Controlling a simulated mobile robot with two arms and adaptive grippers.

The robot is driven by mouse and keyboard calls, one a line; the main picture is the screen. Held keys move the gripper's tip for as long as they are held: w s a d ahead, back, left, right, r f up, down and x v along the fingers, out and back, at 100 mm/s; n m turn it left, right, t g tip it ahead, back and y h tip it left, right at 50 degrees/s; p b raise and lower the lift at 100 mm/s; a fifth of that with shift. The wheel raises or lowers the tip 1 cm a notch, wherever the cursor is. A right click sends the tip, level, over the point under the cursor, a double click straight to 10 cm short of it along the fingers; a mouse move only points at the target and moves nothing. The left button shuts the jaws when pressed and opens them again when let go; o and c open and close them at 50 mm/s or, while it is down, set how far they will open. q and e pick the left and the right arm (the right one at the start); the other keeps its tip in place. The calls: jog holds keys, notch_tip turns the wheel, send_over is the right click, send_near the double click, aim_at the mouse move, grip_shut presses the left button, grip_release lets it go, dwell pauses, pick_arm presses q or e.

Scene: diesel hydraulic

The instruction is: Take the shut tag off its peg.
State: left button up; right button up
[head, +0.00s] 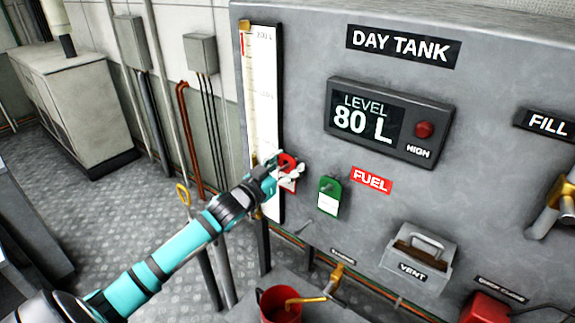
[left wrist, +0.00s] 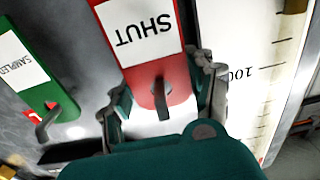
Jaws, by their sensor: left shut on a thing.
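The red shut tag (head: 288,163) hangs on the grey tank panel beside the level gauge. In the left wrist view the tag (left wrist: 145,40) shows a white label reading SHUT upside down. A dark peg (left wrist: 161,100) sticks out at the tag's hole end, and the tag appears to be on it. My left gripper (head: 281,172) is shut on the tag, with a finger at each side edge in the left wrist view (left wrist: 165,97). The gripper partly hides the tag in the head view. My right gripper is not in view.
A green tag (head: 329,196), labelled SAMPLED in the left wrist view (left wrist: 35,75), hangs close by on its own peg. The white level gauge (head: 262,100) stands just on the other side. A red bucket (head: 279,304) and a vent box (head: 418,256) are lower down.

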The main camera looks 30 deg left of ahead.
pick_arm(q)
jog(key=shift+s+r+p, duration=0.15)
jog(key=shift+s+p, duration=0.2)
jog(key=shift+s, duration=0.3)
jog(key=shift+s, duration=0.25)
jog(key=shift+s+a+r, duration=0.1)
jog(key=shift+s, duration=0.2)
jog(key=shift+p, duration=0.3)
jog(key=shift+s+r, duration=0.1)
jog(key=shift+s, duration=0.1)
jog(key=shift+s+r+p, duration=0.1)
jog(key=shift+s+p, duration=0.25)
jog(key=shift+s, duration=0.15)
jog(key=shift+s+p, duration=0.3)
jog(key=shift+s, duration=0.2)
jog(key=shift+s+a, duration=0.1)
